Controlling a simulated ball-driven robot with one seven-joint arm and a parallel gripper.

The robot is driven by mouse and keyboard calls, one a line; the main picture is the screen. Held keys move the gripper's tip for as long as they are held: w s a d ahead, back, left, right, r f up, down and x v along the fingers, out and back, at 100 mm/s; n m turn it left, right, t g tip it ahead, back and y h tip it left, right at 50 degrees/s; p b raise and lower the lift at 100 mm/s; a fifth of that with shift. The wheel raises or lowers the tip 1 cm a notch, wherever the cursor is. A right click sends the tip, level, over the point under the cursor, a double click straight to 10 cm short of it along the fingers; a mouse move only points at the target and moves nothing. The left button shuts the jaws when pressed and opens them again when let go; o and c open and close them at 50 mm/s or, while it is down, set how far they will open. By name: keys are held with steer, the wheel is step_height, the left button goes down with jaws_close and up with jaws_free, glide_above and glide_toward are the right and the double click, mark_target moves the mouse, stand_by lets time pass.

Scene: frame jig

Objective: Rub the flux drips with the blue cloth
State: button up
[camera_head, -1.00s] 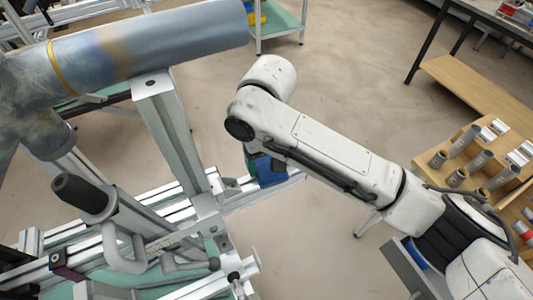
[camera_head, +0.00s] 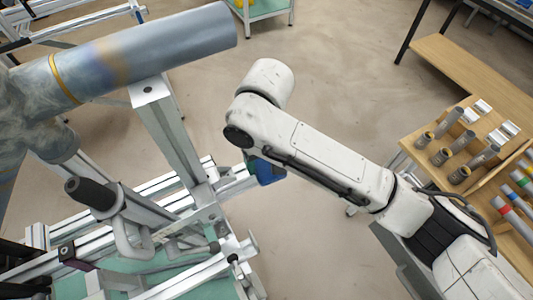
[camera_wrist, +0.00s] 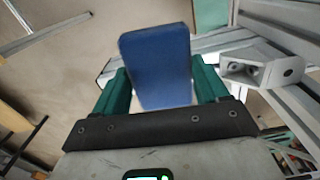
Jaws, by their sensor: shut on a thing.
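My gripper (camera_wrist: 162,85) has its two green fingers shut on the blue cloth, which looks like a flat blue pad (camera_wrist: 157,62) in the wrist view. In the head view the blue cloth (camera_head: 269,172) hangs partly hidden under my white arm, to the right of the frame's upright post and apart from it. A large grey-blue tube (camera_head: 150,50) with a gold ring and a brownish heat-tinted band rests on the post at upper left. I cannot make out any flux drips in either view.
The aluminium jig frame (camera_head: 170,125) with a black-handled clamp (camera_head: 90,193) fills the lower left. A wooden bench with a rack of tubes (camera_head: 458,150) stands at right. A green-topped shelf (camera_head: 262,10) is at the back. Bare floor (camera_head: 340,80) lies between.

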steer(key=shift+w+r, duration=0.1)
steer(key=shift+r, duration=2.35)
steer(key=shift+r, duration=1.55)
